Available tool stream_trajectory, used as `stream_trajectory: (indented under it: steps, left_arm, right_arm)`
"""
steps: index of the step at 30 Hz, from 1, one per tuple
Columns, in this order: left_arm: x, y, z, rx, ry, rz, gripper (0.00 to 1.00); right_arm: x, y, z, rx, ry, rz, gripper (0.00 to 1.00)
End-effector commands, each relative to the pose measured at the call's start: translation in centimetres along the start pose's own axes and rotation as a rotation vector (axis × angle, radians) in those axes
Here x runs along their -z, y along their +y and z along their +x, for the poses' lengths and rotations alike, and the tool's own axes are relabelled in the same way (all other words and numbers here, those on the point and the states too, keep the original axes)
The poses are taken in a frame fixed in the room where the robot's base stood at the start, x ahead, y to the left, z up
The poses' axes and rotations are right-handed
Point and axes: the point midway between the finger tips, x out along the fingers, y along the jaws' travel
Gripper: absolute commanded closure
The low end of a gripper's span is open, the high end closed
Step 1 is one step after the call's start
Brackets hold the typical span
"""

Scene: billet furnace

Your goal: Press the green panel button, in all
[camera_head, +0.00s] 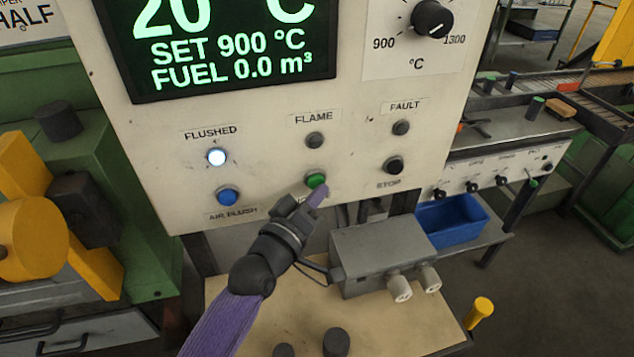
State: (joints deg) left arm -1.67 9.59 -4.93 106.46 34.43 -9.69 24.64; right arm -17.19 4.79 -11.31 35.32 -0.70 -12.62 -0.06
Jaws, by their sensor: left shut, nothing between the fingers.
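The green panel button (316,180) sits on the lower part of the cream control panel (270,130), below the FLAME lamp (315,140). My left gripper (318,194) is shut and empty, with its fingertips just below the green button, overlapping its lower edge in the picture. I cannot tell whether the tips touch the button. The gripper covers most of the label under the button. My right gripper is not in view.
A blue AIR FLUSH button (228,196) lies left, under the lit FLUSHED lamp (216,157). A dark STOP button (393,165) lies right. A grey box (385,255) stands below the panel. The display (225,45) reads 20 °C, SET 900 °C, FUEL 0.0 m³.

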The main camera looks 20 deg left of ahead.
Motion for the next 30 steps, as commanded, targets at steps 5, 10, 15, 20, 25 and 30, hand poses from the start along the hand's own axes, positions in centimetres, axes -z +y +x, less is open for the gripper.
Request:
stream_trajectory:
  steps: [5,10,15,20,25,30]
  left_arm:
    - [-0.01,0.01,-0.01,0.000,0.000,-0.001,1.00]
    - [0.04,-0.05,0.07,0.000,0.000,-0.001,1.00]
    - [0.14,-0.15,0.22,-0.001,0.000,-0.001,1.00]
    - [0.23,-0.25,0.34,0.000,0.000,-0.001,1.00]
    - [0.34,-0.37,0.49,0.000,0.000,-0.001,1.00]
    - [0.42,-0.42,0.57,0.000,0.000,-0.001,1.00]
  right_arm:
    - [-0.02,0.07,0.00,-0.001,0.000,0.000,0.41]
    - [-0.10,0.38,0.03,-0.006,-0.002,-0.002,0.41]
    - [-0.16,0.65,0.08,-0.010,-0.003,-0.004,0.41]
    - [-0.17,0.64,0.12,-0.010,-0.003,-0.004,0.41]
    - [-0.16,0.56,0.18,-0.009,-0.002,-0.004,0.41]
    - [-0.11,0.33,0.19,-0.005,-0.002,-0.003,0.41]
